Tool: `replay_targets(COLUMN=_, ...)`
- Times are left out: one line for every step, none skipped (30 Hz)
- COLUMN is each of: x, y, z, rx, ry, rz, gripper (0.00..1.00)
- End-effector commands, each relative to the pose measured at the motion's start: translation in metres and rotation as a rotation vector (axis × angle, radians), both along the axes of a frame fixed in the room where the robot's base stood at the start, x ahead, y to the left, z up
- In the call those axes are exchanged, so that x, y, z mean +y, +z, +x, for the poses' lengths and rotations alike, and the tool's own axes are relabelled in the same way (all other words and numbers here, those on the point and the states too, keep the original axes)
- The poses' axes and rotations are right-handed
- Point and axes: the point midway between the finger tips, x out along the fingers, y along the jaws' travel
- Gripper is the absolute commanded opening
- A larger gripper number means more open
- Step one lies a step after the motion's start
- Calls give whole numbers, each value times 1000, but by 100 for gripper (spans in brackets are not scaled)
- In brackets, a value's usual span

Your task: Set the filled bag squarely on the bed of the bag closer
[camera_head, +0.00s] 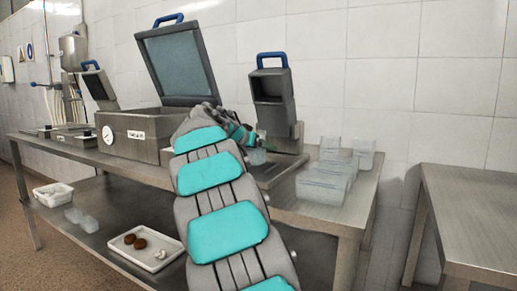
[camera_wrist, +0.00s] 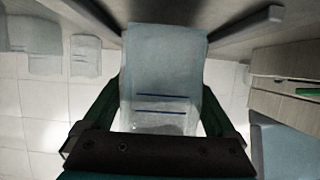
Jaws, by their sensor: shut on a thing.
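My gripper (camera_head: 246,137) is shut on a translucent bag (camera_wrist: 162,70). The green fingers (camera_wrist: 161,92) press its two sides in the wrist view, and two dark blue lines cross the bag. In the head view only a small pale part of the bag (camera_head: 257,156) shows below my gripper. An upright grey machine with a blue handle (camera_head: 272,92), apparently the bag closer, stands just right of my gripper. Its low bed (camera_head: 277,168) is partly hidden by my arm. I cannot tell whether the bag touches the bed.
Several clear containers (camera_head: 324,186) stand right of the machine. A grey chamber machine (camera_head: 128,133) with its lid raised stands to the left. The lower shelf holds a white tray (camera_head: 128,252) with brown round items and a white basket (camera_head: 53,193). Another steel table (camera_head: 470,205) is at right.

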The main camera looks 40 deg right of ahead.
Motion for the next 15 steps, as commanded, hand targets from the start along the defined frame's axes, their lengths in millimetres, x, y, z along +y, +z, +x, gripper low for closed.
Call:
replay_targets(x=0, y=-2, z=0, rx=-1, ry=1, rz=-2, gripper=17)
replay_targets(x=0, y=-3, z=0, rx=-1, ry=2, rz=-2, gripper=17)
replay_targets(x=0, y=-5, z=0, rx=-2, ry=2, rz=-2, gripper=17)
replay_targets(x=0, y=-5, z=0, rx=-3, ry=1, rz=-2, gripper=17)
replay_targets(x=0, y=-6, z=0, rx=-3, ry=1, rz=-2, gripper=17)
replay_targets(x=0, y=-6, z=0, rx=-3, ry=1, rz=-2, gripper=17)
replay_targets(x=0, y=-6, z=0, rx=-2, ry=1, rz=-1, gripper=17)
replay_targets(x=0, y=-6, z=0, rx=-2, ry=1, rz=-1, gripper=17)
replay_targets(x=0, y=-6, z=0, rx=-2, ry=1, rz=-1, gripper=17)
replay_targets(x=0, y=-6, z=0, rx=-2, ry=1, rz=-1, gripper=17)
replay_targets(x=0, y=-6, z=0, rx=-2, ry=1, rz=-1, gripper=17)
replay_targets(x=0, y=-7, z=0, rx=-2, ry=1, rz=-1, gripper=17)
replay_targets(x=0, y=-8, z=0, rx=-2, ry=1, rz=-1, gripper=17)
replay_targets(x=0, y=-9, z=0, rx=-2, ry=1, rz=-1, gripper=17)
replay_targets(x=0, y=-10, z=0, rx=-2, ry=1, rz=-1, gripper=17)
